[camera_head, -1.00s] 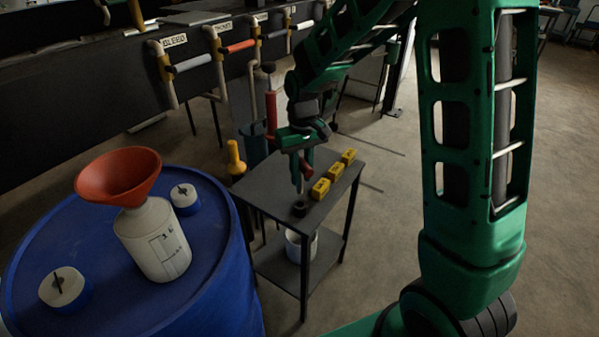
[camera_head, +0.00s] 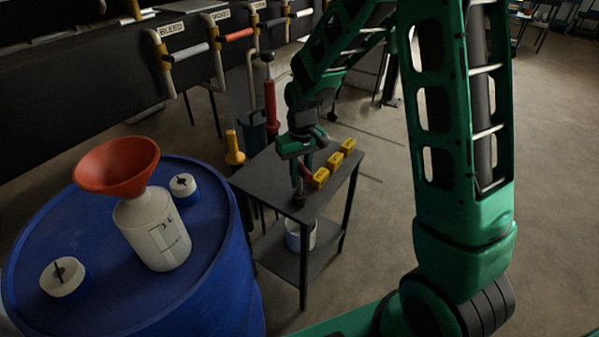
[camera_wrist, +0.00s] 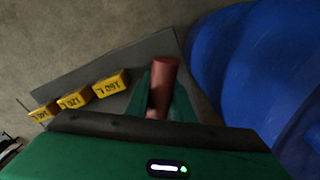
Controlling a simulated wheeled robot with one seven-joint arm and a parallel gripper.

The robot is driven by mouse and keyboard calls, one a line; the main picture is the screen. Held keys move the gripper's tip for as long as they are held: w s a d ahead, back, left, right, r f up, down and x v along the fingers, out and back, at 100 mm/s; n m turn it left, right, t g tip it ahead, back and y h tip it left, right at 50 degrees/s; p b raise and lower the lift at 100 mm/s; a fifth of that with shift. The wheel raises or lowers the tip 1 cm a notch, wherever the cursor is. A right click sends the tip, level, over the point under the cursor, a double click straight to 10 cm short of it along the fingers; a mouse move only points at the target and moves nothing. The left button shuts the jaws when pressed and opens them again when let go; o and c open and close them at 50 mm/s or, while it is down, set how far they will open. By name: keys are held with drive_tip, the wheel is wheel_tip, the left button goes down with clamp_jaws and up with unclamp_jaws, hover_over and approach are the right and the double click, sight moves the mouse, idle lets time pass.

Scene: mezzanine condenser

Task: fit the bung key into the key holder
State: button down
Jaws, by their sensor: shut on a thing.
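The bung key (camera_head: 299,185) has a red handle and a paler shaft pointing down. My gripper (camera_head: 306,163) is shut on its handle above the small dark table. In the wrist view the red handle (camera_wrist: 164,75) sits between the green fingers (camera_wrist: 160,95). The key holder (camera_head: 298,201) is a small black round piece near the front corner of the tabletop. The key's lower end is at the holder, roughly upright. I cannot tell how far it sits inside. The wrist view hides the holder behind the gripper.
Several yellow labelled blocks (camera_head: 320,178) stand in a row along the table's right side (camera_head: 265,180). A white bucket (camera_head: 297,236) is on the lower shelf. A blue drum (camera_head: 215,270) with a white bottle (camera_head: 155,235) and red funnel (camera_head: 115,165) stands at left.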

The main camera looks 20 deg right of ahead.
sight(301, 164)
drive_tip(key=shift+f, duration=1.55)
drive_tip(key=c, duration=1.5)
unclamp_jaws()
drive_tip(key=shift+o, duration=0.2)
wheel_tip(301, 164, up, 9)
drive_tip(key=shift+w+d+r, duration=0.1)
drive_tip(key=shift+r, duration=0.75)
